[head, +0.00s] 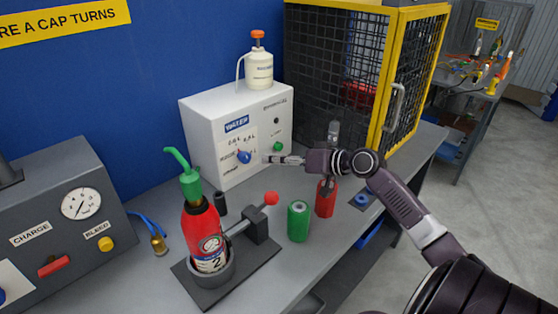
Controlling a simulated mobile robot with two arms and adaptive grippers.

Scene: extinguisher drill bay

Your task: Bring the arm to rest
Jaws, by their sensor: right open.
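My right arm comes in from the lower right over the bench. Its gripper (285,160) is open and points left, in front of the white water box (205,130). Its fingers seem to hold nothing. A red cylinder (325,200) stands below the wrist, and a green cylinder (298,222) stands left of it. A red extinguisher (203,233) with a green nozzle top (188,183) stands in a dark clamp holder (220,288), apart from the gripper. My left gripper is not in the picture.
A charge and bleed console (60,235) with a gauge fills the left. A pump bottle (259,70) stands on the water box. A yellow-framed mesh cage (335,80) stands behind the wrist. The bench front between holder and cylinders is clear. Another bench (462,95) stands far right.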

